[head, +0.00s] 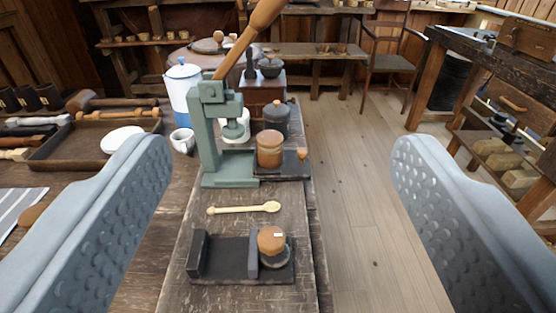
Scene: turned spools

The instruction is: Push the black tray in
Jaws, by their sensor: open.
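A black tray (290,172) sticks out to the right from the base of a green press (208,140) on the worktop. A small wooden knob (302,153) is at the tray's right end. A brown wooden lidded pot (270,150) stands on the tray. My gripper (281,146) is open and empty, one grey finger at each side of the view. The tray's left part is hidden by the press and the pot.
In front lies a pale wooden spoon (245,208), then a dark stand (222,262) with a wooden-topped jar (271,241). A dark lidded pot (273,117) stands behind the tray. The press's long wooden lever (248,38) rises right. Open floor (360,200) lies right of the worktop.

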